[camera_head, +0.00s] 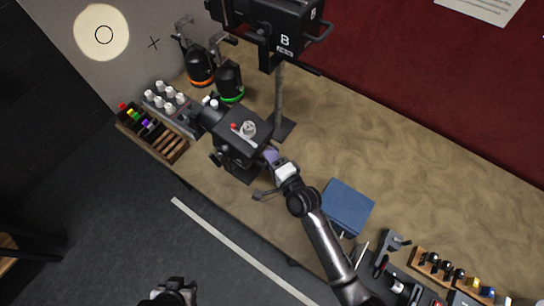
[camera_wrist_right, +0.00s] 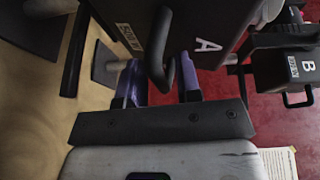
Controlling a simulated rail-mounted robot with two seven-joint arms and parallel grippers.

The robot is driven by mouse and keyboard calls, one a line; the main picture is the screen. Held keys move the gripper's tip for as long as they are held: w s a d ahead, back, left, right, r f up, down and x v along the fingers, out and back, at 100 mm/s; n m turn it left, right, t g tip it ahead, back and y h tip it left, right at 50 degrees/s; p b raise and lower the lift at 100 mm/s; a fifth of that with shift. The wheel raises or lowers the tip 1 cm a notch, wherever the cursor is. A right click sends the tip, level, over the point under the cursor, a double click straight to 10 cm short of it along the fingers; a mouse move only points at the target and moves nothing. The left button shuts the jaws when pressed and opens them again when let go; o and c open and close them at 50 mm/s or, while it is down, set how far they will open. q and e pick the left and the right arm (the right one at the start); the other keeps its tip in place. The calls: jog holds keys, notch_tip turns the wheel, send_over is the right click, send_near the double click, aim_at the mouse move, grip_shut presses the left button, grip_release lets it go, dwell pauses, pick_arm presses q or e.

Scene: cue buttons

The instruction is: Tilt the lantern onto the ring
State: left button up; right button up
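Lantern A (camera_head: 240,137) is a dark box-shaped lamp at the left part of the bench, facing the grey wall. Its letter A shows in the right wrist view (camera_wrist_right: 207,46). My right gripper (camera_head: 270,157) is at the lantern's rear.
Lantern B (camera_head: 283,40) stands on a post behind lantern A. Two dark lamps (camera_head: 201,68) hang nearby. A black cross (camera_head: 154,43) is on the wall. A rack of coloured pieces (camera_head: 150,128), white knobs (camera_head: 170,98) and a blue book (camera_head: 346,205) are on the bench.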

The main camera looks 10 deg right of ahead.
jog(key=shift+o, duration=0.3)
jog(key=shift+s, duration=0.1)
jog(key=shift+s+d, duration=0.2)
jog(key=shift+s, duration=0.1)
jog(key=b+v, duration=0.1)
jog(key=v, duration=1.2)
